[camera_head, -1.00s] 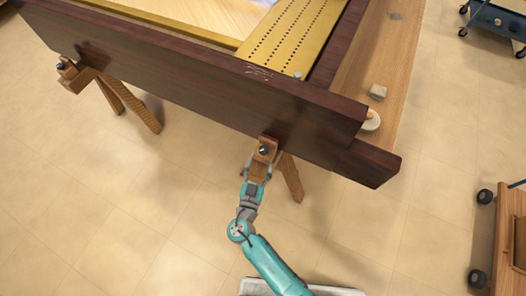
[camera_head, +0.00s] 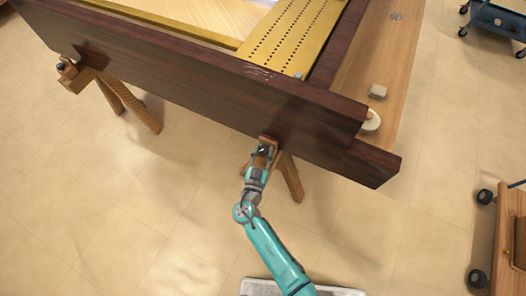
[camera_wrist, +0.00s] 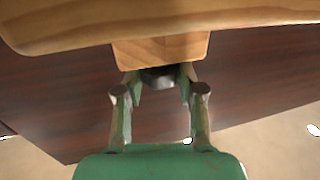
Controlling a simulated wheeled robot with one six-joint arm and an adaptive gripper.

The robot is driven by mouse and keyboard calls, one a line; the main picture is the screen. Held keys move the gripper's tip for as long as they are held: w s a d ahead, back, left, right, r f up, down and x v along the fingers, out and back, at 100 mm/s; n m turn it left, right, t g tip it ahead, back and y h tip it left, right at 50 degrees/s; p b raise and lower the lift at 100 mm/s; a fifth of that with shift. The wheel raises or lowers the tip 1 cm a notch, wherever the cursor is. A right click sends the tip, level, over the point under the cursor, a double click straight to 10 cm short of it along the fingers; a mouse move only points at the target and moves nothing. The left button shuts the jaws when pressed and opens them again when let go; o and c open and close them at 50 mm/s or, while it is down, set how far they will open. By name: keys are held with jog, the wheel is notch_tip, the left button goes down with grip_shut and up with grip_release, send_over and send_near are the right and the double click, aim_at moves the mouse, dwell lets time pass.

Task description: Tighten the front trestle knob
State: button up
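The front trestle knob (camera_head: 263,150) is a small dark knob on the wooden trestle block below the dark front board. In the wrist view the dark knob (camera_wrist: 159,78) sits under the block (camera_wrist: 160,49), partly hidden between my fingertips. My gripper (camera_head: 258,163) is up at this trestle, below the block in the head view. In the wrist view my gripper (camera_wrist: 160,80) has its fingers spread, one on each side of the knob. Any gap between fingertips and knob is too small to make out.
The long dark board (camera_head: 190,90) runs just above my gripper. A second trestle (camera_head: 125,100) with its own knob (camera_head: 61,66) stands at the left. A wooden cart (camera_head: 508,240) is at the right. The tiled floor (camera_head: 100,210) is clear at the lower left.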

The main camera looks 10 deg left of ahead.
jog(key=shift+h, duration=0.3)
jog(key=m+h, duration=0.1)
jog(key=m+g+h, duration=0.1)
jog(key=h, duration=0.1)
jog(key=m+h, duration=0.1)
jog(key=h, duration=0.1)
jog(key=shift+w+a+r+m+g, duration=0.1)
jog(key=shift+a+m+g, duration=0.2)
jog(key=shift+a+m, duration=0.1)
jog(key=shift+w+m+g+h, duration=0.1)
jog(key=shift+m+g+h, duration=1.8)
jog(key=shift+h, duration=0.7)
jog(key=o, duration=1.1)
jog(key=shift+o, duration=0.2)
jog(key=shift+d+t+y, duration=0.15)
jog(key=shift+t+y, duration=0.25)
